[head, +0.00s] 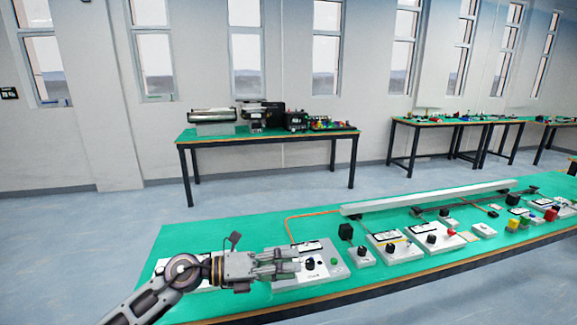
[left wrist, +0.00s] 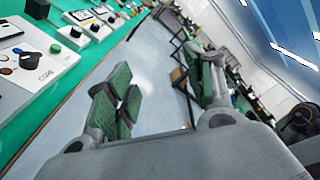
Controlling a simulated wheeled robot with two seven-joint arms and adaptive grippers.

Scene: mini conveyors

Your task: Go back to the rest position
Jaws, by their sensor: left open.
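My left gripper (head: 292,264) reaches in from the lower left in the head view, over the left part of the green table (head: 210,238). Its fingers point right and hide part of a grey control box (head: 335,268) with dark knobs and a green button. I cannot tell the height of the fingers above the box. In the left wrist view the left gripper (left wrist: 163,85) has its two green-padded fingers wide apart, with nothing between them. My right gripper is not in view.
More control boxes (head: 395,250) and small coloured blocks (head: 551,214) stand along the table to the right. A long pale rail (head: 430,197) runs along its back. A second table (head: 270,137) with machines stands behind, with open floor between.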

